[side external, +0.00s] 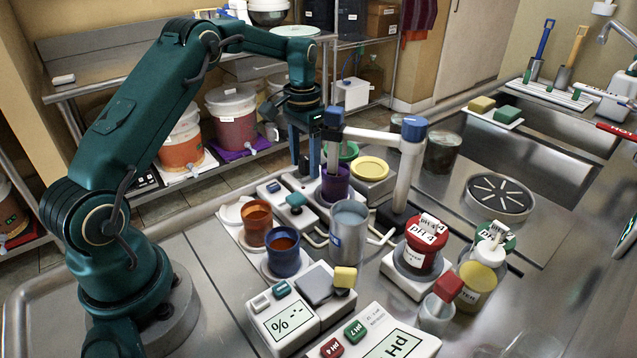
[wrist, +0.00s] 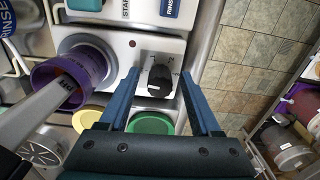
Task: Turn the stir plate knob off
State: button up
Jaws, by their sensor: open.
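The black stir plate knob (wrist: 160,80) sits on the white stir plate (wrist: 120,42) in the wrist view, with small markings above it. I cannot read its setting for sure. My gripper (wrist: 160,74) is open, with one blue finger on each side of the knob and visible gaps to it. The knob is between the fingers, not clamped. In the side view my gripper (side external: 303,150) points down behind the purple cup (side external: 335,184), and I cannot make out the knob there. The purple cup (wrist: 72,82) stands on the stir plate's round top, left of the knob.
A grey probe arm (side external: 375,134) reaches into the purple cup from a post close to my gripper. Green (wrist: 150,123) and yellow (wrist: 87,117) lids lie near the fingers. Open floor (wrist: 255,40) shows at right.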

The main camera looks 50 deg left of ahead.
aim_at(305, 157)
grip_shut()
jog(key=shift+n, duration=0.8)
grip_release()
jog(key=shift+r, duration=0.1)
jog(key=shift+r, duration=2.55)
